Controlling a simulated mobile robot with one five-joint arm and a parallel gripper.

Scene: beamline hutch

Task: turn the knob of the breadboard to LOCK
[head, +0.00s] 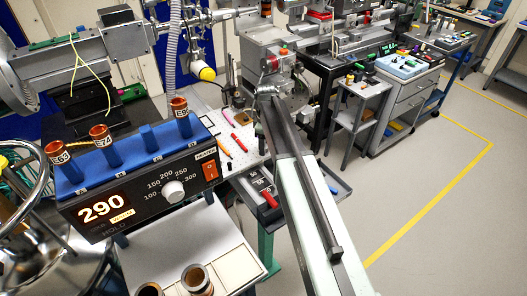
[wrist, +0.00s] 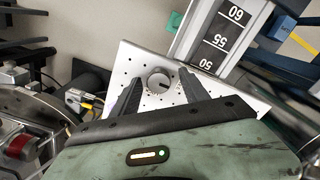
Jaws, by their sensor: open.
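In the wrist view, a round grey knob (wrist: 159,80) sits on a pale breadboard (wrist: 205,93) with small holes. A short dark mark shows on the right of the knob's face. No LOCK lettering can be read. My gripper (wrist: 158,76) is open, with one dark finger on the left of the knob and one on the right, and a gap to each side. Whether the fingers are level with the knob or short of it, I cannot tell. In the head view my arm reaches up the middle, and I cannot make out this knob.
In the head view a heater controller (head: 135,203) reading 290 stands at the left, with several labelled copper-coloured pieces above. Open floor (head: 425,215) lies at the right.

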